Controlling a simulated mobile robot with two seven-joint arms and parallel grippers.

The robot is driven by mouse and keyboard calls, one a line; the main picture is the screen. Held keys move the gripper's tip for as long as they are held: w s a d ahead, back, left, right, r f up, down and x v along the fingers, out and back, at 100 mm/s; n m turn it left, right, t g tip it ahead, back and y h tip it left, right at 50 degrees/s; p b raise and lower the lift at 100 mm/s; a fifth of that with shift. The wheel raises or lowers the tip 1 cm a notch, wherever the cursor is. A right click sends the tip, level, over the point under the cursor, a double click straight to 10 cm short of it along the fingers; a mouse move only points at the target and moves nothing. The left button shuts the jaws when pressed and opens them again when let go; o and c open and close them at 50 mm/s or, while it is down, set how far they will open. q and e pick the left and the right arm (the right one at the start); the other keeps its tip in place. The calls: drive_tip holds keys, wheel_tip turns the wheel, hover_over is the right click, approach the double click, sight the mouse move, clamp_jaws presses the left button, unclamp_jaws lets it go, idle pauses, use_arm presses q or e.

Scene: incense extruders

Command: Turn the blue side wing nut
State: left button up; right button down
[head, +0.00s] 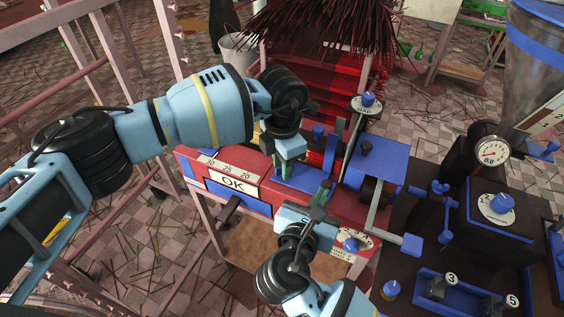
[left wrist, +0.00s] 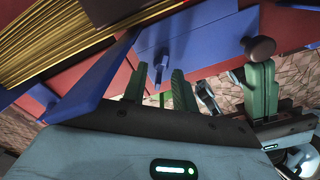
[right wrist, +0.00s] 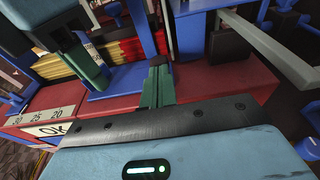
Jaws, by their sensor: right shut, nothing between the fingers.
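A small blue piece that looks like the side wing nut (left wrist: 161,62) sticks out from a blue plate in the left wrist view. My left gripper (left wrist: 156,88) is open, with its green fingers on either side of that piece; I cannot tell whether they touch it. In the head view my left gripper (head: 284,163) points down over the blue plate (head: 302,178) and hides the nut. My right gripper (head: 321,194) is shut and empty, pointing up at the front edge of the red machine.
The red machine (head: 345,205) has an OK panel (head: 232,183) at its left. A blue upright bar (right wrist: 140,28) and a grey lever (head: 378,205) stand close to my grippers. Dark incense sticks (head: 320,30) hang behind. Blue-topped machinery (head: 490,230) fills the right side.

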use_arm(q)
wheel_tip(320, 180, up, 12)
idle(0.6)
drive_tip(key=o, duration=0.7)
drive_tip(key=shift+n, duration=0.4)
drive_tip(key=shift+c, duration=0.2)
drive_tip(key=shift+o, duration=0.6)
drive_tip(key=shift+n, duration=0.6)
drive_tip(key=n, duration=1.6)
drive_tip(key=shift+w+d, duration=0.2)
drive_tip(key=shift+d, duration=0.1)
